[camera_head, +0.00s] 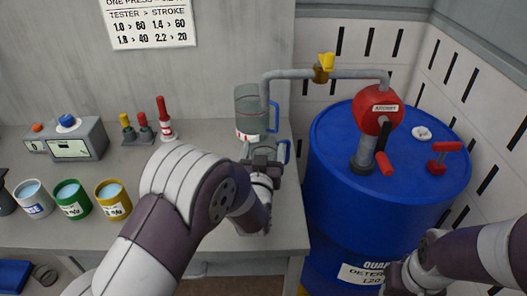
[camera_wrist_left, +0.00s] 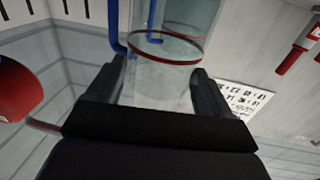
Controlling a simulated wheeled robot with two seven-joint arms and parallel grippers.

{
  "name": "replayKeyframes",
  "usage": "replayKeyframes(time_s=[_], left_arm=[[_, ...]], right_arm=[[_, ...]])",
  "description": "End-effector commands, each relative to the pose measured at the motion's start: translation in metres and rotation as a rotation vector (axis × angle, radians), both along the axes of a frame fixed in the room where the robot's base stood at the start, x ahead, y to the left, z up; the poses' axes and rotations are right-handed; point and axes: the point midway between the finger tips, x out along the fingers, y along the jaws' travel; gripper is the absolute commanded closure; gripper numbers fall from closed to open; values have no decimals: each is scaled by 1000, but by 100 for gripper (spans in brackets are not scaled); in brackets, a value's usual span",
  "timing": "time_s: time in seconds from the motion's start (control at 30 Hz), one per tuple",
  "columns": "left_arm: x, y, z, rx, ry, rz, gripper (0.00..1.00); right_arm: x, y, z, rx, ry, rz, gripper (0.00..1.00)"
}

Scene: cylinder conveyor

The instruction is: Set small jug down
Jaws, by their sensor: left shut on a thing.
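The small jug (camera_head: 264,152) is clear with a blue handle, and shows mostly hidden behind my left gripper (camera_head: 262,172) in the head view. In the left wrist view the small jug (camera_wrist_left: 165,68) stands between the two dark fingers of my left gripper (camera_wrist_left: 160,92), with a red ring around it. The gripper is shut on it. I cannot tell whether its base touches the bench (camera_head: 282,215). My right gripper (camera_head: 398,278) is at the lower right, partly cut off, and its jaws cannot be made out.
A larger clear jug (camera_head: 249,115) with a blue handle stands just behind, under the pipe spout (camera_head: 268,76). A blue drum (camera_head: 335,170) with a red pump (camera_head: 378,108) is to the right. Several paint cups, a tester box (camera_head: 78,143) and red-topped tools (camera_head: 164,122) are at the left.

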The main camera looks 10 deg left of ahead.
Motion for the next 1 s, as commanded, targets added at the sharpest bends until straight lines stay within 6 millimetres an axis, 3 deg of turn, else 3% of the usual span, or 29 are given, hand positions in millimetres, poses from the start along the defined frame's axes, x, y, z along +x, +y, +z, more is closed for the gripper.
replayKeyframes(time_s=[0.13,0.17,0.2,0.57,1.0], left_arm=[[0,0,-5,0,0,0,66],[0,0,-4,0,0,0,13],[0,0,-4,0,0,0,0],[-6,-2,0,0,1,-1,0],[-105,-17,0,0,1,-3,0]], right_arm=[[0,0,-6,0,0,0,57],[0,0,-5,0,0,0,57],[0,0,-4,0,0,0,57],[0,0,0,0,0,0,57],[0,0,-3,0,0,0,57]])
